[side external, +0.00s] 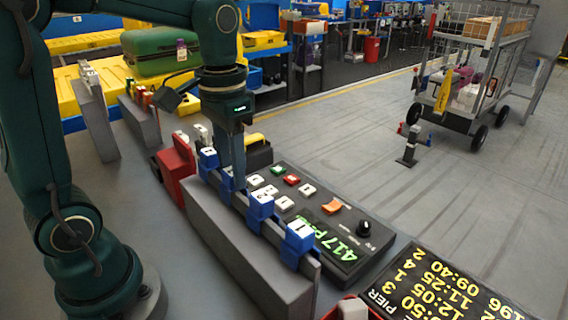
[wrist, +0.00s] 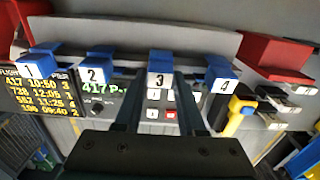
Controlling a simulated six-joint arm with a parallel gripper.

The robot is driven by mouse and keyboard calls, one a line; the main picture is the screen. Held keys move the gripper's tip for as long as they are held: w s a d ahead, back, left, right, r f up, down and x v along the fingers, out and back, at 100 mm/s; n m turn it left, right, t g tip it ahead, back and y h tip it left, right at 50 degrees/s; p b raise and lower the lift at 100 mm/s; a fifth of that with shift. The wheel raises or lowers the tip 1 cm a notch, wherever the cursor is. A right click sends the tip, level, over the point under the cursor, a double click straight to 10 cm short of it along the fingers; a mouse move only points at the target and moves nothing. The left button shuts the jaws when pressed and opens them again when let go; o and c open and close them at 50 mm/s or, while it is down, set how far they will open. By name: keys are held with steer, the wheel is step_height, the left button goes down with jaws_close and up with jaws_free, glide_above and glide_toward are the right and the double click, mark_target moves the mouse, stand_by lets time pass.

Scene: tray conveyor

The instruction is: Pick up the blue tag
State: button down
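Several blue tags with numbered white labels stand in a row on a grey rail, so more than one fits the task. In the wrist view they are tag 1 (wrist: 38,65), tag 2 (wrist: 95,70), tag 3 (wrist: 160,75) and tag 4 (wrist: 222,80). My gripper (wrist: 160,92) points at tag 3, one dark finger on each side of it. I cannot tell whether the fingers touch it. In the side view, my gripper (side external: 234,182) reaches down to the row, partly hiding tag 3 (side external: 227,180). Tag 1 (side external: 299,236) and tag 2 (side external: 260,206) stand nearer the camera.
A dark control panel (side external: 375,238) with buttons and a green display lies beside the rail (side external: 255,262). A flight board (side external: 440,285) is at the front right. A red holder (side external: 176,170) stands behind the row. A luggage cart (side external: 470,85) stands on the open floor.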

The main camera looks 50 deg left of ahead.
steer(key=shift+r, duration=0.1)
stand_by(0.3)
steer(key=shift+r, duration=5.95)
steer(key=s, duration=1.3)
steer(key=shift+s+f, duration=0.1)
